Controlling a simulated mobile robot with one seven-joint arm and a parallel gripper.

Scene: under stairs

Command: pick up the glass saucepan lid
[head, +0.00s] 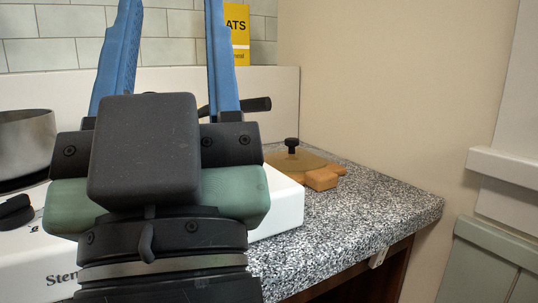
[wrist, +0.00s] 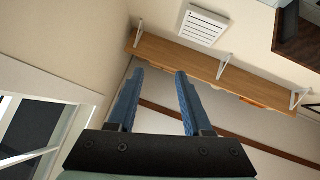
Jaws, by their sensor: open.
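The glass saucepan lid (head: 298,159) lies on the speckled counter, right of my gripper in the head view. It is see-through with a black knob (head: 291,144) on top, and seems to rest on an orange-brown wooden board (head: 321,180); its left part is hidden. My gripper (head: 171,25) points up and away, its two blue fingers apart, with the tips at or past the top edge of the head view. In the wrist view my gripper (wrist: 160,78) is open, with nothing between the fingers. The lid is not in the wrist view.
A white hob (head: 278,200) sits on the counter behind my gripper, with a metal pan (head: 26,143) at left and a black handle (head: 256,104) showing behind the fingers. A yellow box (head: 238,35) stands at the back. The counter (head: 375,215) is clear at front right. The wrist view shows a wall shelf (wrist: 185,62).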

